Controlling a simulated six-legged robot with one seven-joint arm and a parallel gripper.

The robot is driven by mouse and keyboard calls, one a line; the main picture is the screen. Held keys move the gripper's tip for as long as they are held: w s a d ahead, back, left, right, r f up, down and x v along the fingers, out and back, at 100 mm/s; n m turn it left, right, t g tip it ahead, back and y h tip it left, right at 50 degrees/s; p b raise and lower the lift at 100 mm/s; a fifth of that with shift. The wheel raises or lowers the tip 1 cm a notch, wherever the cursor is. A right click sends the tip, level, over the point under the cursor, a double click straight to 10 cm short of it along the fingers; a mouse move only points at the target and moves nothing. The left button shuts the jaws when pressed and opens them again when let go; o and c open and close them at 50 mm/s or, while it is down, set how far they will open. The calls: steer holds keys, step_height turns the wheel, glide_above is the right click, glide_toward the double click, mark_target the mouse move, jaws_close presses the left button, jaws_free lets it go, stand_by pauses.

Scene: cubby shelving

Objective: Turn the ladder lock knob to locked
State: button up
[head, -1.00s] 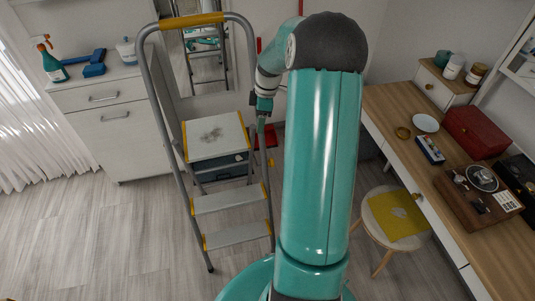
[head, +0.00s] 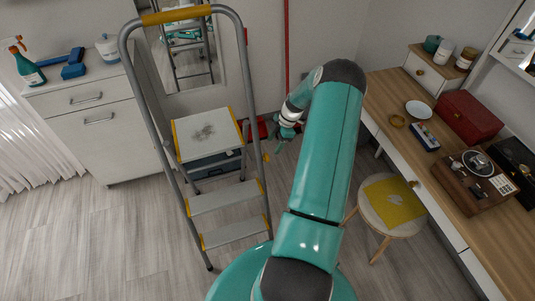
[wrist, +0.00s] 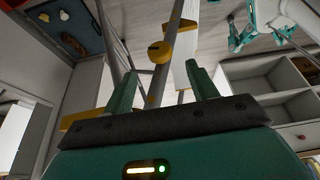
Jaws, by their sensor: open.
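The stepladder (head: 222,197) stands open on the floor left of my arm, with grey rails and yellow-trimmed steps. A small yellow spot, which looks like the lock knob (head: 266,157), shows on its right rail. In the wrist view the round yellow knob (wrist: 158,52) with a dark slot sits on a grey rail, ahead of my gripper (wrist: 161,85) and between the lines of its two fingers. The fingers are apart and empty, and do not appear to touch the knob. In the head view my gripper (head: 285,138) is right of the ladder's right rail. The knob's lock markings cannot be read.
A wooden desk (head: 394,100) with a red box (head: 470,116) runs along the right. A round stool (head: 378,221) with a yellow cloth stands before it. A white cabinet (head: 105,135) is at left. The floor in front of the ladder is clear.

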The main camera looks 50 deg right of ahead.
steer(key=x, duration=0.7)
steer(key=shift+w+f, duration=0.1)
steer(key=shift+f, duration=0.1)
jaws_close()
